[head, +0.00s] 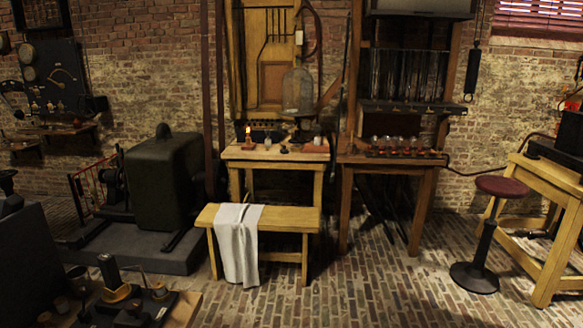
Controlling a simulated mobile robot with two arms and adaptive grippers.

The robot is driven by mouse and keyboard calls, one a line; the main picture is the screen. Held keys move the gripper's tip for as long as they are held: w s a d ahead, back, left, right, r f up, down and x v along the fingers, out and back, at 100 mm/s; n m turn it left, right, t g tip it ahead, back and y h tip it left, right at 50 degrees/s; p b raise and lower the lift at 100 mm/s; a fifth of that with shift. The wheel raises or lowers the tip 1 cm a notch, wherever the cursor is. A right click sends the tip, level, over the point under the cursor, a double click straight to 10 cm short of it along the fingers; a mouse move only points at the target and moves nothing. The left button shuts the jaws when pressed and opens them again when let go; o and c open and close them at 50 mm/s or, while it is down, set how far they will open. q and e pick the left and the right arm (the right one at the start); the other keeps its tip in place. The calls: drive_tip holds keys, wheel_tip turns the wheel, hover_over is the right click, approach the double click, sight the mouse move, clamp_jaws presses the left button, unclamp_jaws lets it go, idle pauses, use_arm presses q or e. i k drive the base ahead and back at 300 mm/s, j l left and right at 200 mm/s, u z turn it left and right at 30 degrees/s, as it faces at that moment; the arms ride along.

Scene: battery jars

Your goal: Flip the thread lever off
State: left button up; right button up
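No lever can be clearly identified as the thread lever at this distance. A slanted brown bar (330,93), possibly a lever, rises beside a glass bell-shaped jar (297,92) above the small wooden table (275,153). A row of small glass jars (387,143) stands on the darker wooden table (352,159) to the right, with reddish items along its front. Neither of my grippers shows in the head view.
A wooden bench (285,218) with a white cloth (238,240) stands before the small table. A large dark box-shaped machine (165,185) is at left. A red-topped stool (502,187) and yellow workbench (555,180) are at right. Brick floor (400,290) is open in the middle.

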sight(83, 289)
drive_tip(key=u, duration=1.3)
drive_tip(key=i+l+u, duration=0.15)
drive_tip(key=u, duration=0.25)
drive_tip(key=i+l+u, duration=0.1)
drive_tip(key=l+u, duration=0.3)
drive_tip(key=i+l, duration=0.15)
drive_tip(key=l, duration=0.35)
drive_tip(key=i+l+u, duration=0.15)
drive_tip(key=l, duration=0.35)
drive_tip(key=i+l, duration=0.15)
drive_tip(key=l, duration=0.4)
drive_tip(key=i+l+u, duration=0.15)
drive_tip(key=l, duration=0.35)
drive_tip(key=i+l, duration=0.1)
drive_tip(key=l, duration=0.45)
drive_tip(key=i+j, duration=0.1)
drive_tip(key=j, duration=0.6)
drive_tip(key=k+u, duration=0.05)
